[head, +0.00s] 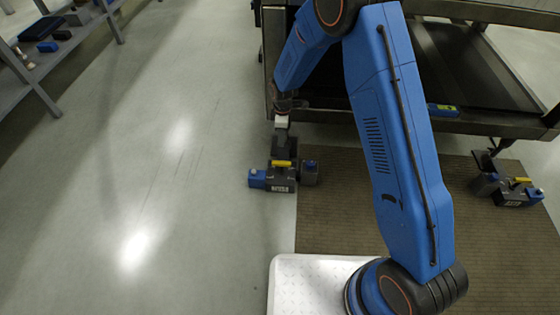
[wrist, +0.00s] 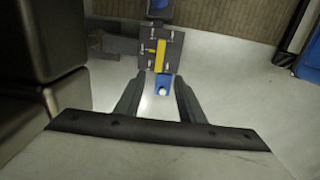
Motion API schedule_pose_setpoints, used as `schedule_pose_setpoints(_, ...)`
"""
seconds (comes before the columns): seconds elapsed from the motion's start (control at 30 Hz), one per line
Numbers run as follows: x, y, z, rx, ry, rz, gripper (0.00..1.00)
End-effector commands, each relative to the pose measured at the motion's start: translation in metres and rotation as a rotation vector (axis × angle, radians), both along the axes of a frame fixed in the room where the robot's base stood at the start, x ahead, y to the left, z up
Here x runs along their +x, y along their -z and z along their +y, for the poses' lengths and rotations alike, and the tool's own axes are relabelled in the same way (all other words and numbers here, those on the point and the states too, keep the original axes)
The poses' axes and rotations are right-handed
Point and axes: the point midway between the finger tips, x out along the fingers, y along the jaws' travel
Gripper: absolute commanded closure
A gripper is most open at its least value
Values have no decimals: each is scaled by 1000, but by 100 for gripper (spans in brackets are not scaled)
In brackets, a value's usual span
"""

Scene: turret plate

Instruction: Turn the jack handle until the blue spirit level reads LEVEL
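The near jack (head: 282,184) stands on the floor at the mat's left edge, dark grey with a yellow bar (head: 284,163) and blue end blocks. A second similar jack (head: 512,198) stands at the right. The blue spirit level (head: 442,110) with a green window lies on the table frame; its reading is too small to tell. My gripper (head: 282,118) points down above the near jack. In the wrist view my gripper (wrist: 159,80) is open, its fingers apart. The jack's blue block (wrist: 167,85), with a white knob, shows between and beyond them. No contact is visible.
The dark metal table (head: 330,103) stands just behind the near jack. A brown ribbed mat (head: 350,215) lies beneath. A grey shelf (head: 45,65) with tools is at upper left. The floor (head: 150,170) left of the jack is clear.

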Motion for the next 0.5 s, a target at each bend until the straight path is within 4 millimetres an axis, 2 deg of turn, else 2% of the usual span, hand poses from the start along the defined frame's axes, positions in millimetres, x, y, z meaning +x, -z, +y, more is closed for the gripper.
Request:
schedule_pose_setpoints(0.17, 0, 15, 0, -2, -2, 3, 64)
schedule_pose_setpoints(0.5, 0, 72, 0, -1, -1, 2, 64)
